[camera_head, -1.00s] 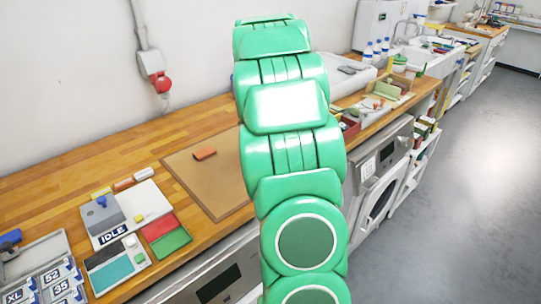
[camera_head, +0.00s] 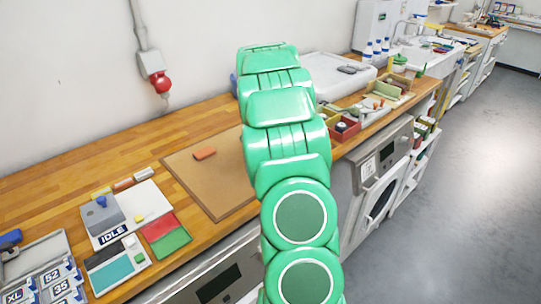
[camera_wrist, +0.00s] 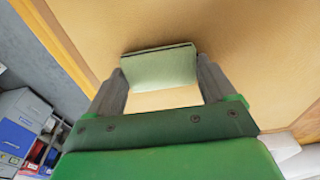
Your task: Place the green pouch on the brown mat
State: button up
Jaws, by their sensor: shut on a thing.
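The green pouch (camera_wrist: 158,70) is pale green with a dark upper edge and sits between the two grey fingers of my gripper (camera_wrist: 162,74) in the wrist view. My gripper is shut on it. Behind the pouch is a broad tan surface, which looks like the brown mat (camera_wrist: 240,35); I cannot tell whether the pouch touches it. In the head view the brown mat (camera_head: 225,195) lies on the wooden counter, its right part hidden by my green arm. My gripper and the pouch are hidden there.
A small orange-brown block (camera_head: 205,153) lies on the mat's far left part. Left of the mat are a panel marked IDLE (camera_head: 113,235), red and green pads and size cards. Compartmented trays (camera_head: 345,125) and a white bin (camera_head: 335,75) stand to the right.

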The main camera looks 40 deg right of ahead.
jog(key=shift+f, duration=0.3)
jog(key=o, duration=0.9)
jog(key=shift+c, duration=0.2)
notch_tip(320, 180, up, 12)
jog(key=a, duration=0.1)
jog(key=shift+a, duration=0.25)
